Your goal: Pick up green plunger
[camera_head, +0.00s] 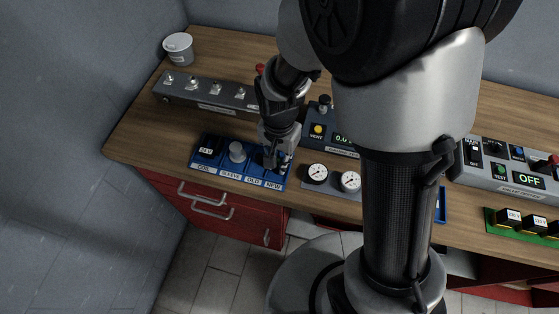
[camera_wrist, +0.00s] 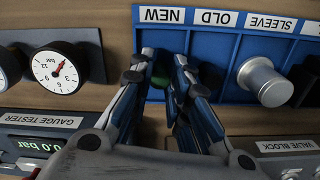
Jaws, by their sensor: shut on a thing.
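In the head view my gripper (camera_head: 272,160) reaches down to the right end of the blue tray (camera_head: 237,179), at the OLD and NEW compartments. The plunger cannot be made out there. I cannot tell whether it is clear of the tray floor.
A grey sleeve (camera_head: 237,152) and a dark coil (camera_head: 207,147) stand in the tray's left compartments. Two gauges (camera_head: 316,173) are close on the right. A valve block (camera_head: 205,90) and a gauge tester (camera_head: 318,130) stand behind. A white cup (camera_head: 178,48) is at the back left.

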